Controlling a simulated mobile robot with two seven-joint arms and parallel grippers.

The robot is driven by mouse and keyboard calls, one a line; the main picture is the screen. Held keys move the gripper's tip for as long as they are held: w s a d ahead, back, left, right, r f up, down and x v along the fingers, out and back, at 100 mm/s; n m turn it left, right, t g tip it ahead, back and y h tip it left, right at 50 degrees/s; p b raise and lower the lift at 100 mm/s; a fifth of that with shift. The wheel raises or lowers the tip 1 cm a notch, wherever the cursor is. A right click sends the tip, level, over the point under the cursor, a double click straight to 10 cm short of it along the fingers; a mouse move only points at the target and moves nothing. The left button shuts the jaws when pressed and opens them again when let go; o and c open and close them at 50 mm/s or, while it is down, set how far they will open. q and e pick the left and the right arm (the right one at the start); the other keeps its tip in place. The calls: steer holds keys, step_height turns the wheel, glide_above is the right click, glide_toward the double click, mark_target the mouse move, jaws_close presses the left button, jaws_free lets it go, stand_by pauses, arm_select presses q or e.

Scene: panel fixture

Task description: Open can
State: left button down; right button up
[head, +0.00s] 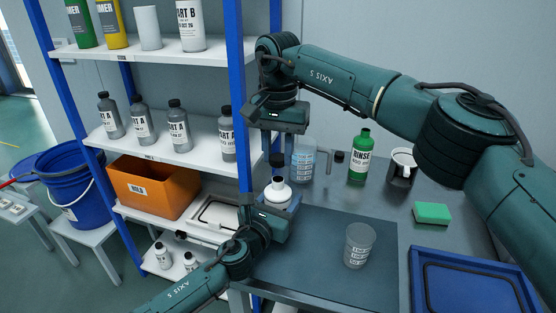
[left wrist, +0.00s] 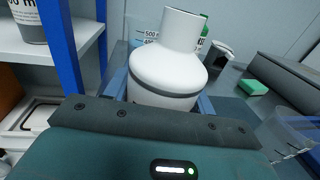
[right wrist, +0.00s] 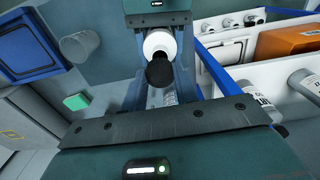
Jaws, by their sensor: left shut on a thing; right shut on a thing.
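A white can (head: 277,196) with a narrow neck stands upright at the bench's left edge; it also shows in the left wrist view (left wrist: 168,70). My left gripper (head: 277,203) is shut around its body. The can's white neck shows no cap on it in the left wrist view. A dark cap (right wrist: 160,74) is in line with the neck in the right wrist view, hiding part of the can (right wrist: 158,42). My right gripper (head: 278,158) points down above the can and is shut on the cap. The exact gap between cap and neck is hard to tell.
Behind the can stand a clear jug (head: 303,162), a green rinse bottle (head: 360,157) and a dark mug (head: 402,167). A clear cup (head: 359,246) stands on the dark mat (head: 312,255). A green sponge (head: 432,212) and blue tray (head: 470,252) are right. The shelf's blue post (head: 239,100) is close left.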

steer(key=shift+r, duration=0.65)
arm_select(q)
steer(key=shift+c, duration=2.2)
jaws_free()
steer(key=v, duration=1)
steer(key=shift+s+a+p, duration=0.15)
steer(key=shift+s+p, duration=0.15)
steer(key=shift+p, duration=0.05)
arm_select(e)
steer(key=shift+r, duration=0.3)
arm_select(q)
steer(key=shift+s+a, duration=0.25)
steer(key=shift+s, duration=0.4)
